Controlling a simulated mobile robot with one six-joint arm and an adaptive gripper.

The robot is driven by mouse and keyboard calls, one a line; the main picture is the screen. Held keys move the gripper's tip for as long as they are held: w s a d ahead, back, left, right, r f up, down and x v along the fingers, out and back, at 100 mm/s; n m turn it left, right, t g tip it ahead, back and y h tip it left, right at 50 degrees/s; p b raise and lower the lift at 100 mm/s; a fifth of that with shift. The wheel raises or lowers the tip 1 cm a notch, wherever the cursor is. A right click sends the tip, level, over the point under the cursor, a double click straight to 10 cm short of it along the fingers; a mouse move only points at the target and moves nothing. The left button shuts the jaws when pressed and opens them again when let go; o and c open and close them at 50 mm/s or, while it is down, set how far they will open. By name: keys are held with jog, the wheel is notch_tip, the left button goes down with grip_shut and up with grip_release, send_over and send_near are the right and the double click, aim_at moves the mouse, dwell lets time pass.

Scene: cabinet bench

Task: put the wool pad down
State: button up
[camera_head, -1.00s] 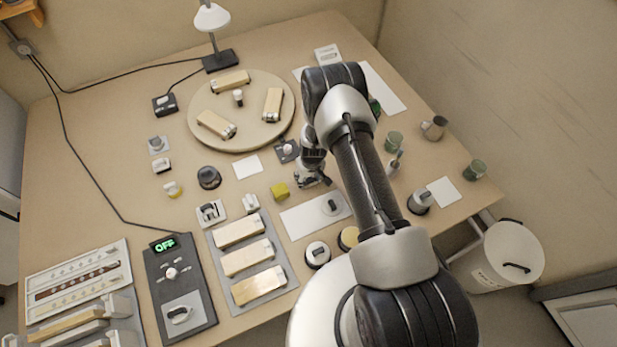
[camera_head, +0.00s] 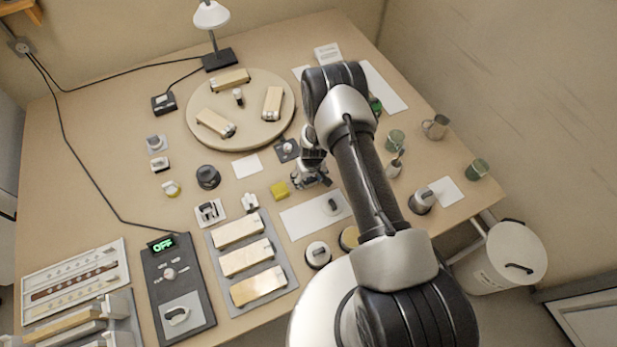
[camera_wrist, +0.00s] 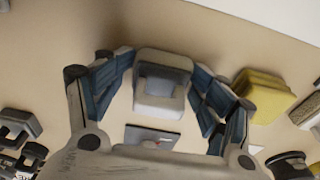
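In the wrist view, the pale grey wool pad (camera_wrist: 161,88), a small block with a dark-centred grip, lies between my two fingers. My gripper (camera_wrist: 163,65) looks open, with a fingertip on either side very close to the pad. The pad appears to rest on the bench. In the head view, my gripper (camera_head: 312,180) is low over the bench, its fingers spread, and the pad is mostly hidden there.
A yellow sponge (camera_head: 279,190) lies close on the left; it also shows in the wrist view (camera_wrist: 262,95). A white mat (camera_head: 308,218) with a handled item is in front. A dark square base with a knob (camera_head: 286,150) stands behind. Several cups stand right.

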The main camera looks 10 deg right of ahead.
jog(key=shift+s+f, duration=0.1)
jog(key=shift+s, duration=0.2)
jog(key=shift+r+p, duration=0.55)
jog(key=shift+p, duration=0.15)
notch_tip(320, 180, up, 12)
jog(key=s+p, duration=0.1)
jog(key=p, duration=0.1)
notch_tip(320, 180, up, 18)
send_over(311, 182)
jog(key=s+a+r+t, duration=0.1)
jog(key=s+r, duration=0.4)
jog(key=r, duration=0.9)
jog(key=s+r+m+t, duration=0.1)
jog(key=s+r, duration=0.5)
jog(key=s, duration=0.5)
jog(key=s+r+m, duration=0.1)
jog(key=s+r, duration=0.5)
jog(key=s, duration=0.6)
jog(key=shift+d+r+t, duration=0.2)
jog(key=shift+d+t, duration=0.2)
